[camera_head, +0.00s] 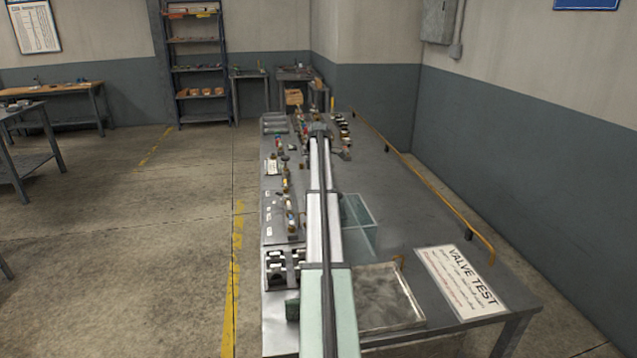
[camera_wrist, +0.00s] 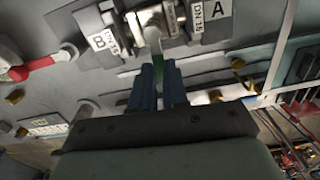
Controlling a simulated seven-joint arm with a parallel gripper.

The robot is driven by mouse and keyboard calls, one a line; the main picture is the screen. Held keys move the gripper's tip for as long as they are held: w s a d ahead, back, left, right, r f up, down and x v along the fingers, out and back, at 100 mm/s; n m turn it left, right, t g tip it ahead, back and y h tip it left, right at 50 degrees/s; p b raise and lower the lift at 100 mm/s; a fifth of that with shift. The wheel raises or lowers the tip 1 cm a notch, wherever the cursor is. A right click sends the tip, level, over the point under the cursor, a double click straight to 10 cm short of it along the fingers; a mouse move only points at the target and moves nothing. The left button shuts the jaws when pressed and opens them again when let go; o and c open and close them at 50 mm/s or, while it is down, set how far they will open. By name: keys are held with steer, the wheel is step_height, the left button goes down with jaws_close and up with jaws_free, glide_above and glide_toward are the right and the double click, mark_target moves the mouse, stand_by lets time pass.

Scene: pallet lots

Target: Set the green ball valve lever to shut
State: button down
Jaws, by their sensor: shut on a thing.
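In the wrist view, the green lever (camera_wrist: 158,66) shows as a narrow strip between the two blue fingers of my gripper (camera_wrist: 158,72). The gripper is shut on it. The lever runs from the pale valve fitting (camera_wrist: 150,20) toward my gripper, roughly crosswise to the line between the labels B (camera_wrist: 102,41) and A (camera_wrist: 213,12). Most of the lever is hidden by the fingers. In the head view, my arm reaches along the bench and hides the gripper and the green lever.
A red-handled lever (camera_wrist: 40,66) is at the left of the wrist view. In the head view, the metal bench (camera_head: 420,220) carries several small fittings, a clear bin (camera_head: 358,226), a shallow tray (camera_head: 400,290) and a yellow rail (camera_head: 430,185). The bench's right side is mostly clear.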

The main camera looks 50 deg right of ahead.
steer(key=shift+s+a+n, duration=0.1)
steer(key=shift+s+n, duration=0.1)
steer(key=shift+n, duration=0.3)
steer(key=c, duration=1.1)
jaws_free()
step_height(320, 180, up, 14)
steer(key=shift+f, duration=0.1)
